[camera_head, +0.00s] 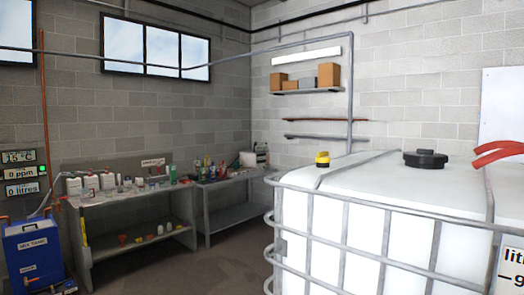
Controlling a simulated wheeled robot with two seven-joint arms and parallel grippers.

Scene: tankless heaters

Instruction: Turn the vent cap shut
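A white caged tank (355,228) fills the right foreground. A small yellow cap (322,159) with a dark base stands upright on its top, near the far left corner. A wider black round lid (425,158) sits farther right on the tank's top. I cannot tell for certain which of the two is the vent cap, nor whether either is turned shut. Neither of my grippers shows in this view.
Grey metal cage bars (343,202) surround the tank and cross its top. Red curved hose-like pieces (499,152) enter at the right edge. A cluttered workbench (130,200) and a blue mix tank (38,255) stand left. Open floor (190,270) lies between them and the caged tank.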

